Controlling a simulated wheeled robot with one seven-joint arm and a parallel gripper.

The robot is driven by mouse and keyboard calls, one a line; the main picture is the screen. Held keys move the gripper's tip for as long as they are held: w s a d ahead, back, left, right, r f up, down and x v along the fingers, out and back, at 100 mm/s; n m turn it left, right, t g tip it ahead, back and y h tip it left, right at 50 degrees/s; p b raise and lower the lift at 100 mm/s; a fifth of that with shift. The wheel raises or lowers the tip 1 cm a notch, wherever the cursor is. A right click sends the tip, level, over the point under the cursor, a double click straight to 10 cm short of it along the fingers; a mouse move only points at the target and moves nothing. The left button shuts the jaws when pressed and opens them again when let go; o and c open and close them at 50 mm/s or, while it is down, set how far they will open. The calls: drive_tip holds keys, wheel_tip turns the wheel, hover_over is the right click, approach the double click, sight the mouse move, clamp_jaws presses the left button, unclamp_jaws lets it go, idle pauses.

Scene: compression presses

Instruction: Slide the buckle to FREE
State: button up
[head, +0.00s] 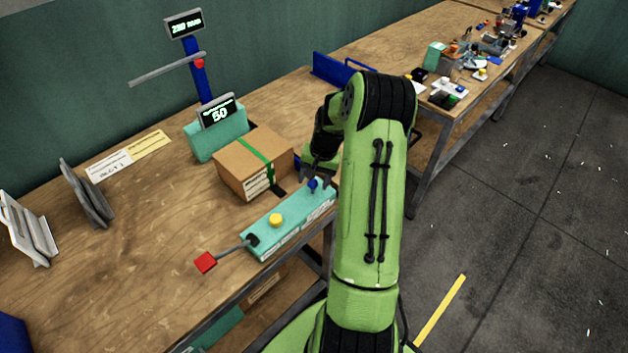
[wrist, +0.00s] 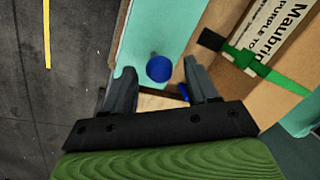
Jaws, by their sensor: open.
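A teal control panel (head: 290,222) lies along the front edge of the bench, with a round blue knob (head: 313,185) at its far right end. In the wrist view the blue knob (wrist: 159,69) shows between the fingertips of my gripper (wrist: 160,70), which is open; I cannot tell whether they touch it. My gripper (head: 318,178) is over that end of the panel. A cardboard box (head: 240,172) with a green strap (head: 256,152) stands behind the panel. A small black piece (wrist: 211,40), perhaps the buckle, is at the strap's end. No FREE marking is readable.
The panel also carries a yellow button (head: 276,220) and a lever with a red block (head: 205,262). A teal display reading 50 (head: 218,115) and a blue post (head: 196,75) with a grey bar stand behind the box. Grey racks (head: 88,195) are at left. Bare bench lies left of the panel.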

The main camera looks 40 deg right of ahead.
drive_tip(key=shift+w+f, duration=0.1)
drive_tip(key=shift+f, duration=0.25)
drive_tip(key=shift+c, duration=0.3)
clamp_jaws()
drive_tip(key=shift+a, duration=0.1)
